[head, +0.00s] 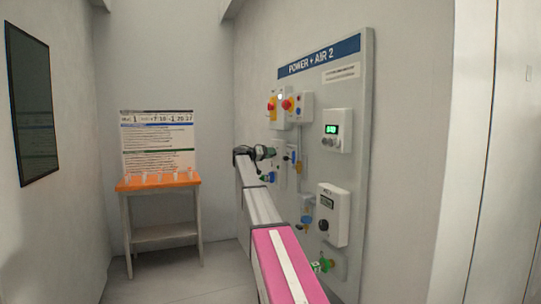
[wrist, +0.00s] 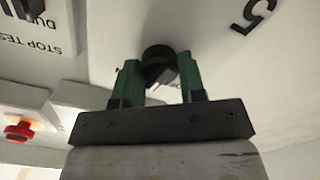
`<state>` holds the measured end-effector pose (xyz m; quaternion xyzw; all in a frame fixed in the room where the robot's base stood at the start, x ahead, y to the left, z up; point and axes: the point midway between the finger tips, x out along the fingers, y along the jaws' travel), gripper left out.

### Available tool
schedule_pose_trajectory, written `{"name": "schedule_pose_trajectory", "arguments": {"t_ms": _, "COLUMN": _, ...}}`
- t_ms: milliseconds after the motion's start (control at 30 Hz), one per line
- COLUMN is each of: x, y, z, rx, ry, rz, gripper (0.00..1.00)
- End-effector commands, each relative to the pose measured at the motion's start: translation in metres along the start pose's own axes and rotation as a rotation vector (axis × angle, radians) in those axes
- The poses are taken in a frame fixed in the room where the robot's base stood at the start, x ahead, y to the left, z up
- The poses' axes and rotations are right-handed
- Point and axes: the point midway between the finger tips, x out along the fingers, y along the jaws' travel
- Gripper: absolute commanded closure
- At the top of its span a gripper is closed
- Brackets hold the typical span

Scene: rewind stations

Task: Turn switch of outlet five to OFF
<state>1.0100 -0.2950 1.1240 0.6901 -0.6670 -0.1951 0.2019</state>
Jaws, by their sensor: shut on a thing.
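The black round switch knob (wrist: 157,54) is in the upper middle of the wrist view, on a pale panel face. In the head view my gripper (head: 270,153) is at the POWER + AIR 2 panel (head: 352,165), and the knob is hidden there.
A red button (wrist: 19,131) and a box marked STOP TEST (wrist: 45,35) are left in the wrist view. In the head view, boxes with displays (head: 333,214) stick out of the panel. An orange-topped table (head: 159,183) with several white cups stands at the back left.

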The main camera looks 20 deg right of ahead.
Motion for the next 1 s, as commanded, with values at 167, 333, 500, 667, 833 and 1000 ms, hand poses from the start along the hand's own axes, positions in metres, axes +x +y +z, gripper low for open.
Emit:
{"name": "schedule_pose_trajectory", "arguments": {"t_ms": 167, "x": 0.0000, "y": -0.0005, "z": 0.0000, "rx": -0.166, "ry": 0.000, "rz": 0.000, "gripper": 0.86}}
{"name": "schedule_pose_trajectory", "arguments": {"t_ms": 333, "x": 0.0000, "y": -0.0009, "z": 0.0001, "rx": -0.328, "ry": 0.000, "rz": 0.000, "gripper": 0.86}}
{"name": "schedule_pose_trajectory", "arguments": {"t_ms": 500, "x": 0.0000, "y": -0.0012, "z": 0.0002, "rx": -0.490, "ry": 0.000, "rz": 0.000, "gripper": 0.86}}
{"name": "schedule_pose_trajectory", "arguments": {"t_ms": 667, "x": 0.0000, "y": -0.0016, "z": 0.0004, "rx": -0.636, "ry": 0.000, "rz": 0.000, "gripper": 0.86}}
{"name": "schedule_pose_trajectory", "arguments": {"t_ms": 833, "x": 0.0000, "y": -0.0018, "z": 0.0005, "rx": -0.776, "ry": 0.000, "rz": 0.000, "gripper": 0.86}}
{"name": "schedule_pose_trajectory", "arguments": {"t_ms": 1000, "x": 0.0000, "y": -0.0020, "z": 0.0007, "rx": -0.886, "ry": 0.000, "rz": 0.000, "gripper": 0.86}}
